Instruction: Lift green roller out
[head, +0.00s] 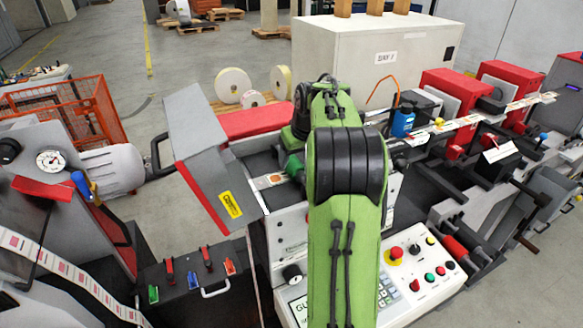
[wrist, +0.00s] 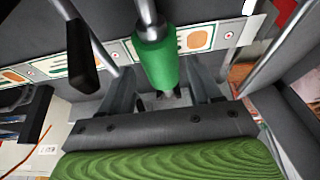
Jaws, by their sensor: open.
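The green roller (wrist: 156,62) is in the wrist view, on a metal shaft that runs up past the top edge. It lies in front of the printed label strip (wrist: 195,41). My gripper (wrist: 162,78) is open, with one finger on each side of the roller's lower end. I cannot tell whether either finger touches it. In the head view a green roller end (head: 294,166) shows just left of my green arm, which hides my gripper there.
A black handle (wrist: 83,62) and bare metal rods stand beside the roller. The head view shows the open grey and red cover (head: 205,135) at left, a button panel (head: 418,268) at front right, and a blue bottle (head: 402,122) behind my arm.

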